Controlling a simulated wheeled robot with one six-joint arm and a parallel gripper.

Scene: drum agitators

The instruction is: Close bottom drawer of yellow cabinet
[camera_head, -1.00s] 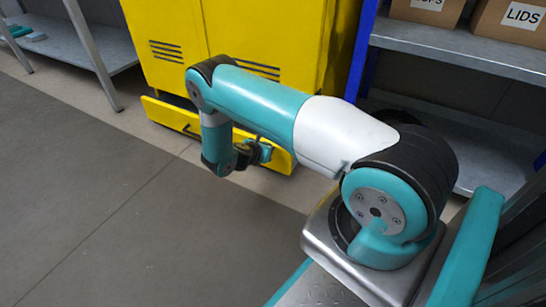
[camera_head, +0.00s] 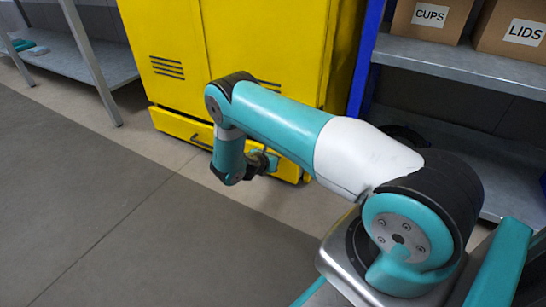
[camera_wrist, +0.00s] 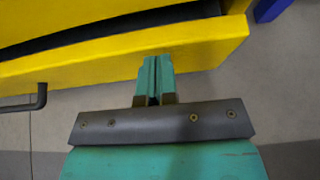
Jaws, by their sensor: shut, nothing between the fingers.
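The yellow cabinet (camera_head: 235,50) stands at the back in the head view. Its bottom drawer (camera_head: 180,123) is low down, with its right part behind my arm. In the wrist view the drawer front (camera_wrist: 90,70) crosses the upper picture, with a dark gap behind its top edge, so it is still a little open. A dark bar handle (camera_wrist: 38,98) shows at left. My gripper (camera_wrist: 155,68) is shut and empty, its fingertips over the drawer front right of the handle and seemingly against it. In the head view my gripper (camera_head: 268,162) is low by the drawer's right part.
A grey shelf rack with blue posts stands right of the cabinet, holding a CUPS box (camera_head: 430,16) and a LIDS box (camera_head: 515,28). A metal table (camera_head: 85,60) stands at left. The floor (camera_head: 90,190) in front is clear.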

